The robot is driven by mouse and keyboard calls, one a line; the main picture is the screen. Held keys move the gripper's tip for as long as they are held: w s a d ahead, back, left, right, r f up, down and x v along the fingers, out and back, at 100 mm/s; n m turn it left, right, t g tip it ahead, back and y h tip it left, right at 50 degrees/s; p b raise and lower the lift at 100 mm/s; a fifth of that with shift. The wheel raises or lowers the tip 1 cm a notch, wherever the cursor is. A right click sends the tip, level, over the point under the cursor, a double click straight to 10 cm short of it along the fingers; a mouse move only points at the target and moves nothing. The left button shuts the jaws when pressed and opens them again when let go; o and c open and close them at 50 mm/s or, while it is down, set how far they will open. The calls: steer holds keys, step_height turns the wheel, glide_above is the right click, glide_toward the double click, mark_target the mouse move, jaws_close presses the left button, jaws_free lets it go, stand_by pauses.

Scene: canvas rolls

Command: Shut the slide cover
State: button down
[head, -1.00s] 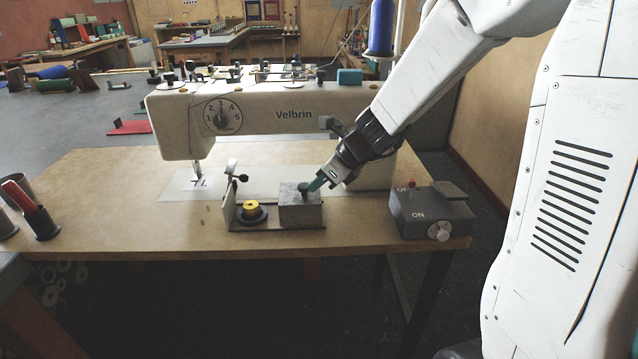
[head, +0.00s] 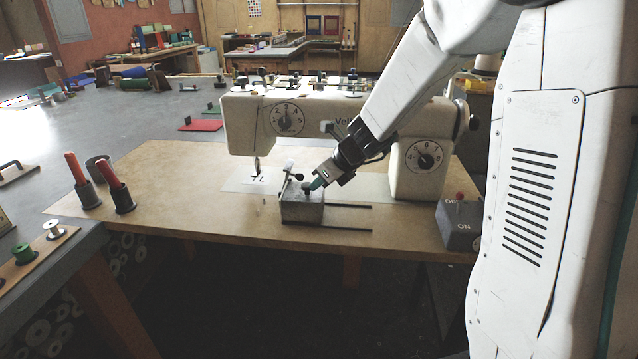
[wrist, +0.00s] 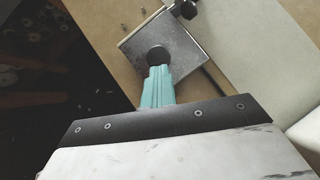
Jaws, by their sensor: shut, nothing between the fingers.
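The slide cover (head: 302,210) is a grey metal block with a dark round knob (wrist: 157,55) on top. It sits at the left end of two dark rails (head: 348,206) on the sewing table, against the small upright post with a lever (head: 287,172). The yellow bobbin is hidden, with the cover standing where it was seen. My gripper (head: 316,184) has teal fingers, shut and empty, at the right side of the knob. In the wrist view the fingertips (wrist: 158,72) are right at the knob; I cannot tell if they touch.
The white sewing machine (head: 330,125) stands behind the cover. A grey ON/OFF switch box (head: 461,225) is at the table's right. Red-handled tools in dark cups (head: 122,200) stand at the left. The front table edge is close to the rails.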

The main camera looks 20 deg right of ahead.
steer(key=s+d+f+v, duration=0.1)
steer(key=s+f+v, duration=0.1)
steer(key=v, duration=1.1)
steer(key=s+a+r+n+g+h, duration=0.1)
steer(key=s+a+n, duration=0.3)
steer(key=s+n, duration=0.9)
steer(key=s+a+n+g+h, duration=0.3)
steer(key=s+n+g, duration=0.1)
steer(key=s+n, duration=1)
steer(key=n, duration=0.2)
steer(key=shift+a+r+n, duration=0.35)
steer(key=shift+a+n, duration=0.05)
